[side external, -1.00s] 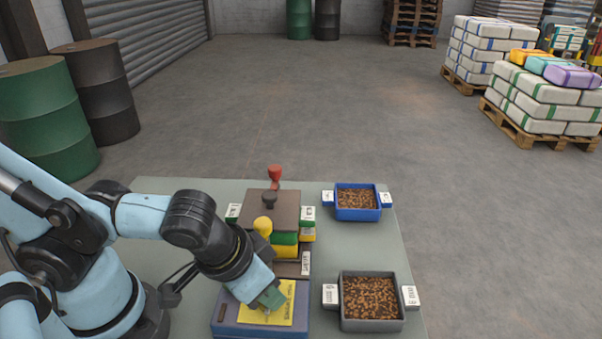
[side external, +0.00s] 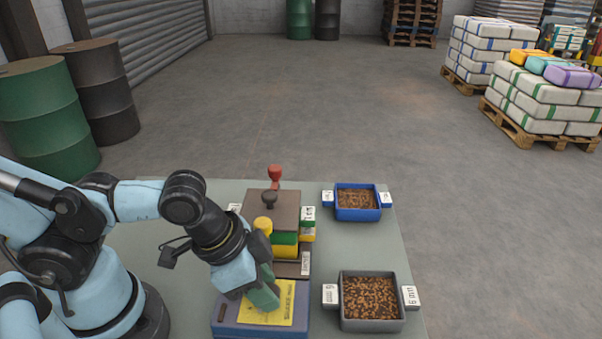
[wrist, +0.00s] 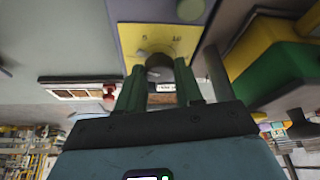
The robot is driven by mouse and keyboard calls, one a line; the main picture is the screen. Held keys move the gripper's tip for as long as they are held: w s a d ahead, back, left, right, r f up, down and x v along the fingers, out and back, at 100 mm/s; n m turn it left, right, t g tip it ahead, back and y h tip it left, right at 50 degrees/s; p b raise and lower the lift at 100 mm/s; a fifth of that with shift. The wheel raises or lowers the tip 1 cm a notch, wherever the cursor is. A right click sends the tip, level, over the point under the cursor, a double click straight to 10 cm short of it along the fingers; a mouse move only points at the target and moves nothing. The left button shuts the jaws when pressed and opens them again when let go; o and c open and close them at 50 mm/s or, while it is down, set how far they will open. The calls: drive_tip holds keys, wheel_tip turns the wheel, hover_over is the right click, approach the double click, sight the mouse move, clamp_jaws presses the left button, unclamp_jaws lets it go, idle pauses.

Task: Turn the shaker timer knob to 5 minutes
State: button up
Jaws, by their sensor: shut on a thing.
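The shaker is a blue box (side external: 228,327) with a yellow dial panel (side external: 287,305) on top, at the front of the table. The panel also shows in the wrist view (wrist: 175,38), with small dark markings that are too blurred to read surely. The timer knob (wrist: 158,66) is a dark round piece on the panel with a lighter part beside it. My gripper (side external: 264,298) reaches down onto the panel, and its green fingers (wrist: 160,90) are shut on the knob from both sides. In the side view the fingers hide the knob, so its setting cannot be read.
A stack of sieves with green and yellow layers (side external: 285,245) stands just behind the panel, close to my gripper. A grey tray (side external: 372,326) and a blue tray (side external: 358,215) of brown pellets stand to the right. The table's left rear is clear.

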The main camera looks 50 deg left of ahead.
idle(0.3)
drive_tip(key=o, duration=1)
drive_tip(key=shift+v, duration=1.65)
drive_tip(key=shift+r, duration=3.4)
drive_tip(key=shift+o, duration=0.2)
